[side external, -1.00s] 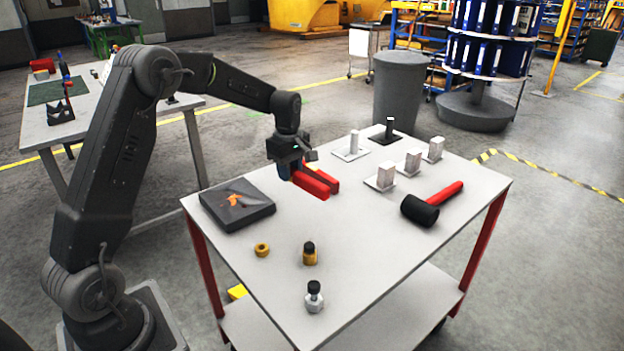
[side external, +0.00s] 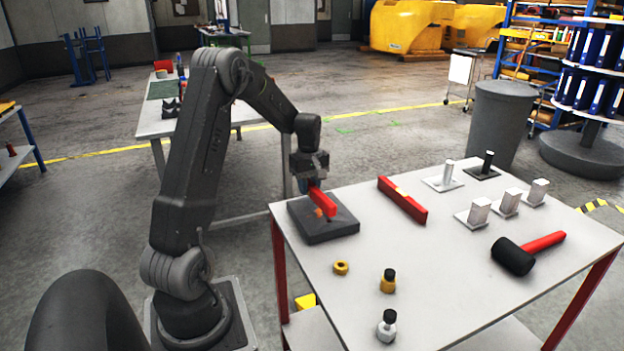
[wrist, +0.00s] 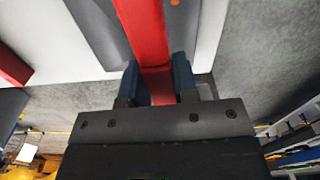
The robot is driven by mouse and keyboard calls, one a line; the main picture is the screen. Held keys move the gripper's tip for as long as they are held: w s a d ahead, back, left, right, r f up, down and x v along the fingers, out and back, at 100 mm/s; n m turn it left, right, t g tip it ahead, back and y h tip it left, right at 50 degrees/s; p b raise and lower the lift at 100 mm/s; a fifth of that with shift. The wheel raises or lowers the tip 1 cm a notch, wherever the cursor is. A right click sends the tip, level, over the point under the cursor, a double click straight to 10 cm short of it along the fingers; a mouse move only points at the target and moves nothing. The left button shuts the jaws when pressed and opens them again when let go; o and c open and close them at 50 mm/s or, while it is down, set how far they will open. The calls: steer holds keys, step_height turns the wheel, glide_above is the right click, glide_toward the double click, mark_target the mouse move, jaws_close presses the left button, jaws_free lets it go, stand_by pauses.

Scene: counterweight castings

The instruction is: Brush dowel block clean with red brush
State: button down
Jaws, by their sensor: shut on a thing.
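My gripper (side external: 308,184) is shut on a long red brush (side external: 322,201), which also shows between the blue fingers in the wrist view (wrist: 143,32). The brush is over a dark grey square block (side external: 340,229) at the table's left corner. An orange spot shows on this block in both views. I take it for the dowel block, though no dowel is clear. I cannot tell whether the brush touches it. The brush and gripper hide part of the block's top.
A second red bar (side external: 410,203) lies right of the block. White posts on plates, a black post (side external: 487,160) and a black-headed mallet (side external: 514,257) stand or lie further right. A yellow ring (side external: 341,267) and two small bottle-like pieces (side external: 388,281) are in front. The table's middle is clear.

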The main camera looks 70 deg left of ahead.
mark_target(317, 208)
steer(key=shift+f, duration=2)
steer(key=shift+d+f, duration=0.5)
steer(key=shift+f, duration=0.1)
steer(key=shift+d, duration=3.05)
steer(key=shift+w+a, duration=0.15)
steer(key=shift+w, duration=0.45)
steer(key=shift+a+f, duration=0.1)
steer(key=shift+a, duration=3.35)
steer(key=shift+w, duration=0.4)
steer(key=shift+w+d, duration=0.1)
steer(key=shift+d, duration=3.55)
step_height(317, 208, up, 8)
steer(key=shift+r, duration=0.2)
